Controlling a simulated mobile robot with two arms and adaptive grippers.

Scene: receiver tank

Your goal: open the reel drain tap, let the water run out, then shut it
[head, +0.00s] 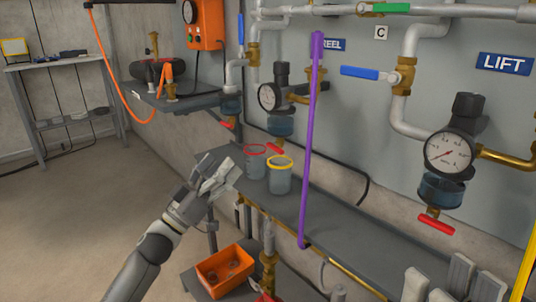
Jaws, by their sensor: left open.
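The REEL sign (332,44) is partly covered by a purple upright bar. Left of it is a gauge (267,97) with a clear blue bowl (281,126). The reel drain tap's red handle (275,148) sits under that bowl, slanting. No water stream is visible below it. A red-rimmed cup (255,165) and a yellow-rimmed cup (280,178) stand on the grey shelf below. My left gripper (222,178) is open and empty, left of the cups and apart from the tap. Pale grey fingers of my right gripper (455,283) show at the lower right; their opening is unclear.
A purple bar (311,140) stands in front of the wall, right of the tap. The grey shelf (350,245) runs below. The LIFT unit's red handle (436,225) is at right. An orange bin (226,270) is low down. Floor at left is clear.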

